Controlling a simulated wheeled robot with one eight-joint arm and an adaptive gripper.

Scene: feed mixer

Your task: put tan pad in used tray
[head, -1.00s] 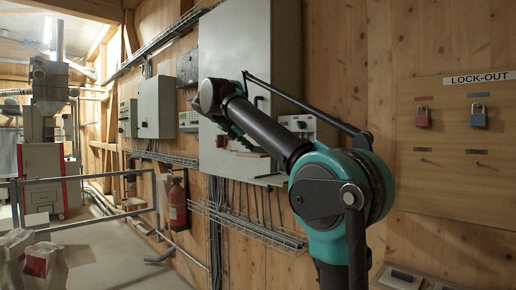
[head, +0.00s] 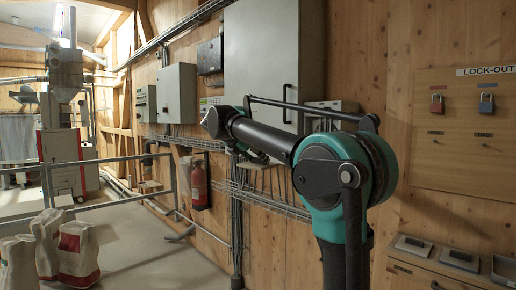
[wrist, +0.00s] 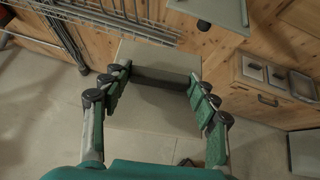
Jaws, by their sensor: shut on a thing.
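In the wrist view my gripper (wrist: 160,82) has its fingers wide apart, on either side of a dark bar (wrist: 160,76) on a flat, pale grey-tan plate. I take this plate to be the tan pad (wrist: 157,54); its colour is dull in this light. It is held above the floor. In the head view my gripper is mostly hidden behind my arm, and the pad cannot be made out there. No tray can be identified as the used tray in either view.
A wooden cabinet (head: 440,275) at the lower right carries several grey plates with dark handles (head: 461,257). A lock-out board (head: 465,135) hangs above. A wire cable tray (head: 270,200) runs along the wall.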

